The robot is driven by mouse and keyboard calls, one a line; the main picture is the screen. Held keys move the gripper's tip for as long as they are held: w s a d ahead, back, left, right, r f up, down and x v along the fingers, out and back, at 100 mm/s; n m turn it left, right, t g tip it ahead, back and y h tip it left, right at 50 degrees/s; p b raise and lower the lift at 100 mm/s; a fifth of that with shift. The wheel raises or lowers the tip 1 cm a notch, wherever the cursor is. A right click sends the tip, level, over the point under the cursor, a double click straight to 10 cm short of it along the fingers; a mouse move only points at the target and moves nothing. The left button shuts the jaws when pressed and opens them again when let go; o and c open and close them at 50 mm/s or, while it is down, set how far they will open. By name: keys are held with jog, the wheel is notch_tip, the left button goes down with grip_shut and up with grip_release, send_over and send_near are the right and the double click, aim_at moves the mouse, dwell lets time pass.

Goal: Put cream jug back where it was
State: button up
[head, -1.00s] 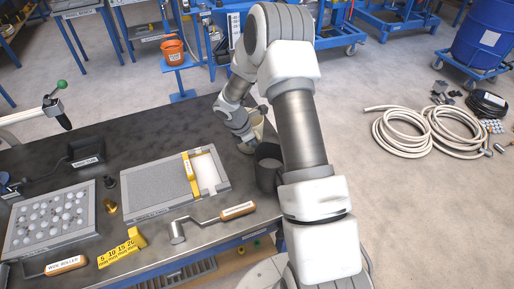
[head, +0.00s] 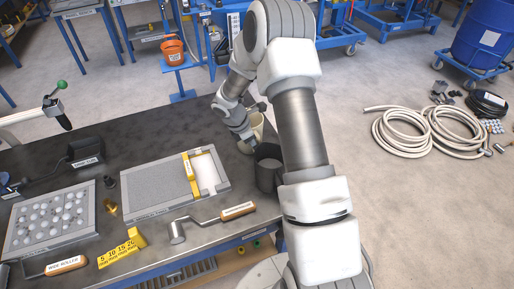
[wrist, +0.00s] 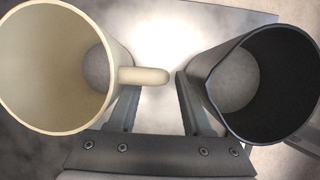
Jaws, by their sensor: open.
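The cream jug (wrist: 48,70) stands upright on the bench, at the left of the wrist view. Its handle (wrist: 143,76) points right into the space between my fingertips. In the head view the cream jug (head: 257,122) is at the bench's far right end, partly hidden by my wrist. My gripper (wrist: 157,88) is open and holds nothing; its left finger is close to the handle's root, and I cannot tell if they touch. The right finger is beside the dark grey jug (wrist: 252,85). In the head view my fingers are mostly hidden.
The dark grey jug (head: 267,178) stands just nearer than the cream one, leaving little room between them. A grey panel with a yellow applicator (head: 188,172) lies to the left, and a wooden-handled roller (head: 238,211) lies nearer. The bench's right edge is close.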

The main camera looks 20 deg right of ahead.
jog(key=s+a+r+m+t, duration=0.1)
jog(key=s+a+r+m, duration=0.15)
jog(key=r, duration=0.75)
jog(key=s+a+r+m, duration=0.2)
jog(key=a+r, duration=0.1)
jog(key=r, duration=0.7)
jog(key=s+a+r+m+t+y, duration=0.2)
jog(key=s+r+m, duration=0.4)
jog(key=s, duration=0.5)
jog(key=s+a+r+m+t+y, duration=0.2)
jog(key=s+r+m, duration=0.4)
jog(key=s, duration=0.5)
jog(key=shift+s+a+r+m+t+y, duration=0.35)
jog(key=shift+a+m, duration=0.3)
jog(key=shift+a, duration=0.25)
